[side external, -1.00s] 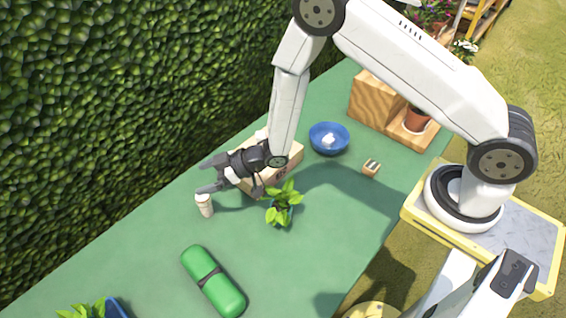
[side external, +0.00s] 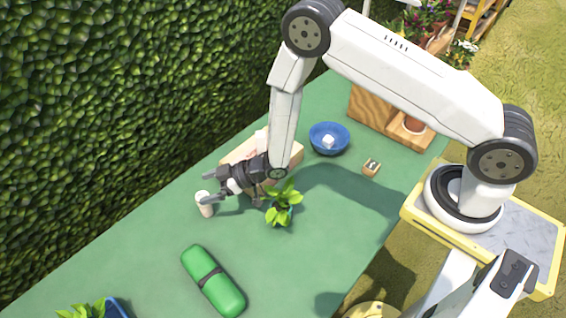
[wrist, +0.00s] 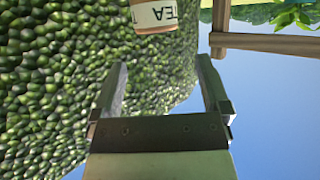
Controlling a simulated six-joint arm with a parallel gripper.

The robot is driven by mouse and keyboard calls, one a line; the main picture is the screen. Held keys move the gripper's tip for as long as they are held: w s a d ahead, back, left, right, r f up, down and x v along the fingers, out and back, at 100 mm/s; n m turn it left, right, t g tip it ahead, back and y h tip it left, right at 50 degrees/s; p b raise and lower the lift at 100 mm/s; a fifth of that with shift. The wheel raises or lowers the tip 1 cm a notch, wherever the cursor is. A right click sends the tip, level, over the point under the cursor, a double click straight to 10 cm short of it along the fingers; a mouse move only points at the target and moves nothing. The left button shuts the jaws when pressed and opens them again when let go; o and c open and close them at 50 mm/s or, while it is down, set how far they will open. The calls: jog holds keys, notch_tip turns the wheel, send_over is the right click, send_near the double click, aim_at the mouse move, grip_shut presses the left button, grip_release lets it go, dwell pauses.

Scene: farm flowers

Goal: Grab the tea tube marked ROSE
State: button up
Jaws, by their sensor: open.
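A small pale tea tube (side external: 205,208) stands upright on the green table near the hedge. In the wrist view, the tube (wrist: 155,14) is cut off by the top edge.
A potted plant (side external: 282,206) stands close beside my gripper, and a wooden box (side external: 289,160) is behind it. A green case (side external: 212,280) lies in front. The hedge (side external: 110,100) borders the table.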

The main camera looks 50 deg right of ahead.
aim_at(203, 196)
jog(key=shift+a+f, duration=0.1)
jog(key=shift+f, duration=1.5)
jog(key=shift+x, duration=1.4)
jog(key=shift+r, duration=0.1)
grip_shut()
jog(key=shift+r, duration=0.15)
jog(key=shift+r, duration=1.15)
jog(key=s+d+r, duration=0.5)
jog(key=s+r, duration=0.5)
jog(key=s, duration=0.3)
jog(key=shift+r, duration=0.2)
